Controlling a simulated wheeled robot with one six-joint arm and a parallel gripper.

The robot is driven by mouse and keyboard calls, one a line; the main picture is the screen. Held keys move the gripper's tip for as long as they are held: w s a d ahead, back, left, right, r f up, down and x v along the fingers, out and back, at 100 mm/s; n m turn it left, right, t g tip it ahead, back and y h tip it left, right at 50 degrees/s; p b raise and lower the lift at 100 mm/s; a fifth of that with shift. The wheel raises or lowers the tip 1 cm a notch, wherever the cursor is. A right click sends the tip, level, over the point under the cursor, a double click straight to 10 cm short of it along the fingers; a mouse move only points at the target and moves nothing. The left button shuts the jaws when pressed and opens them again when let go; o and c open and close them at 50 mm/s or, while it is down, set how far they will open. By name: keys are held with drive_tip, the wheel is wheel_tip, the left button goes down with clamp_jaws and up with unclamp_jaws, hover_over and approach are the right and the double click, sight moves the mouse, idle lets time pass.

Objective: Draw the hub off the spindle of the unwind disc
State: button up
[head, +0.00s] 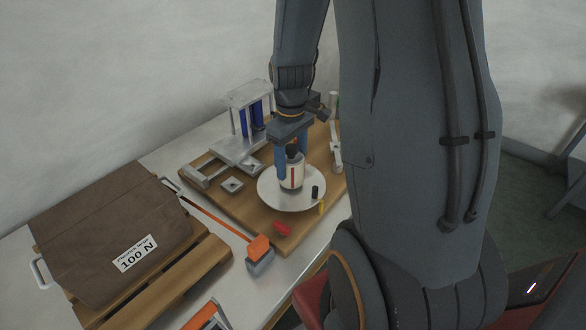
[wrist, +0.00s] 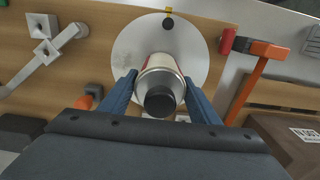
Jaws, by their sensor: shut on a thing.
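The unwind disc (head: 272,192) is a pale round plate on the wooden board. It also shows in the wrist view (wrist: 131,45). The hub (head: 297,174) is a whitish cylinder with a red mark and a dark top, upright over the disc. In the wrist view the hub (wrist: 163,72) shows its metallic shoulder and black end. My gripper (head: 287,160) comes down from above with its blue fingers on both sides of the hub, shut on it. I cannot tell whether the hub's base touches the disc. The spindle is hidden by the hub.
A metal frame with blue cylinders (head: 256,117) stands behind the disc. A red piece (head: 282,229) and an orange-headed tool (head: 259,249) lie in front. A brown bag (head: 110,232) marked 100 N rests at left on wooden slats. Small black and yellow pegs stand by the disc's right edge.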

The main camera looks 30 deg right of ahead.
drive_tip(key=shift+r+p, duration=3.75)
drive_tip(key=shift+r, duration=1.15)
